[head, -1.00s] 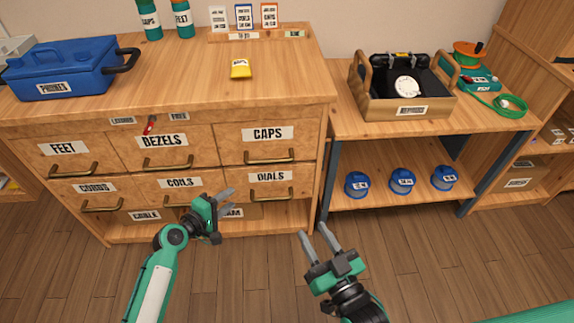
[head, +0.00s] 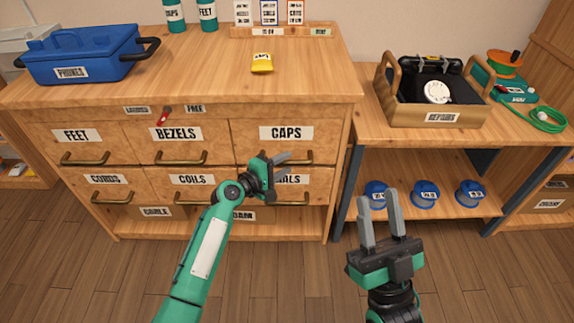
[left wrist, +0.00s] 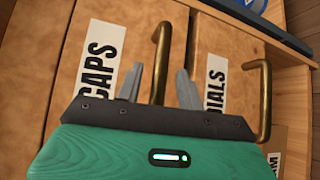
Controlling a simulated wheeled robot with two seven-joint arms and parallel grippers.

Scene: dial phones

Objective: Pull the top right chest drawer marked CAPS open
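The CAPS drawer (head: 274,138) is at the top right of the wooden chest (head: 330,85) and is closed flush with its neighbours. Its brass handle (head: 303,157) shows partly behind my left gripper (head: 287,166) in the head view. In the left wrist view the CAPS label is at the left, and the CAPS handle (left wrist: 161,62) stands between and beyond the fingertips of my left gripper (left wrist: 160,84). The left fingers are apart and empty; contact with the handle is not visible. My right gripper (head: 379,210) is open and empty, in front of the side table.
The DIALS drawer handle (left wrist: 264,100) is just below. A red item (head: 164,116) sits above the BEZELS drawer. A blue PHONES box (head: 85,55) and a yellow packet (head: 262,63) are on the chest. The side table (head: 385,122) holds a wooden tray. The floor in front is clear.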

